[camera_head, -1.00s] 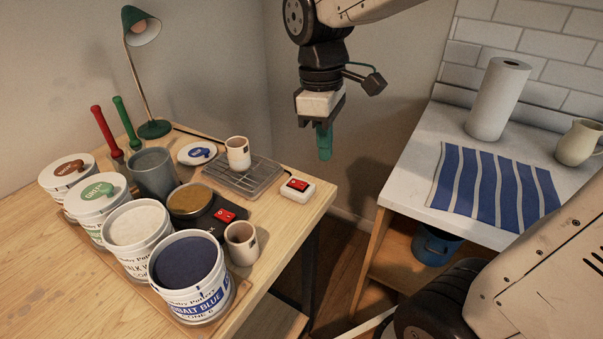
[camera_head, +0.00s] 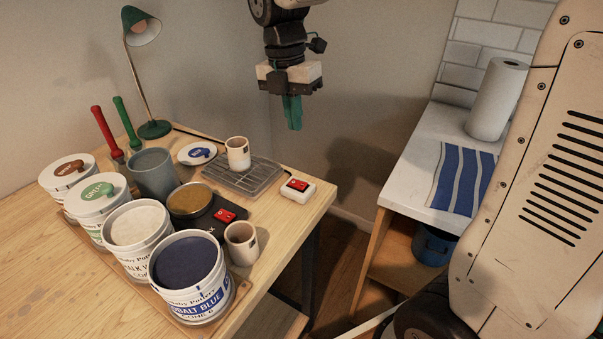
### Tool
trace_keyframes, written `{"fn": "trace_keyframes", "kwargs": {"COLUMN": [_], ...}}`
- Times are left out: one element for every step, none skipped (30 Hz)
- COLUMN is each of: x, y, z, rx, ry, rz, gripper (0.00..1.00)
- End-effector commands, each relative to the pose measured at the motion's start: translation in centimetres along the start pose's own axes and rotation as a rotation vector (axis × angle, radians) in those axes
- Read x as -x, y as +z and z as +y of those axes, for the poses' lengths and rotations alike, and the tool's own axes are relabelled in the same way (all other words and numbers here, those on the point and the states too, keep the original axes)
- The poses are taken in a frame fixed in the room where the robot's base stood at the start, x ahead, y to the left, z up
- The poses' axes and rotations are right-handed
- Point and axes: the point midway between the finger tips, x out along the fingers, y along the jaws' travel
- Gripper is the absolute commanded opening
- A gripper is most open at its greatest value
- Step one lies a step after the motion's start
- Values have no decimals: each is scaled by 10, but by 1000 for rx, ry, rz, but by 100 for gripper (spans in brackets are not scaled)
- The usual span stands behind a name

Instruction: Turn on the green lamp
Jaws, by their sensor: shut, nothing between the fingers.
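The green lamp (camera_head: 141,27) stands at the back left of the wooden table, its head tilted on a thin stem above a round green base (camera_head: 154,129). Its bulb looks unlit. A white switch box with a red rocker (camera_head: 297,187) sits at the table's right corner. A dark cord shows behind the lamp base and another piece near the box; the stretch between is partly hidden. My gripper (camera_head: 292,113), with teal fingers, is shut and empty. It points down and hangs in the air above the switch box in the picture, apart from it.
A second red switch (camera_head: 225,214) is on a black device with a brown-filled bowl. A cup (camera_head: 237,153) stands on a wire rack (camera_head: 243,175) beside the switch box. Several glaze tubs, including a cobalt blue one (camera_head: 190,275), fill the table's middle. A white counter (camera_head: 420,165) stands at right.

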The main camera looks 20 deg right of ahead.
Motion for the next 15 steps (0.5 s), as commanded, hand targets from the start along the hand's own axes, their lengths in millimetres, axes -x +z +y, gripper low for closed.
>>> {"fn": "trace_keyframes", "kwargs": {"x": [0,0,0,0,-1,-3,-5,-8,-12,-16,-21,-29,-35,-41,-50], "y": [0,0,0,0,0,0,0,0,0,0,0,0,0,0,0], "z": [0,0,0,0,0,0,0,0,0,0,-1,-1,-1,-1,-1], "rx": [-1,-1,-1,-1,-2,-2,-2,-2,-2,-2,-3,-3,-3,-3,-3], "ry": [0,0,0,0,0,-1,-2,-3,-3,-2,-3,-4,-5,-5,-5], "rz": [0,0,0,0,0,1,1,1,2,1,2,2,2,3,3], "gripper": [0,0,0,0,0,0,0,0,0,0,0,0,0,0,0]}}
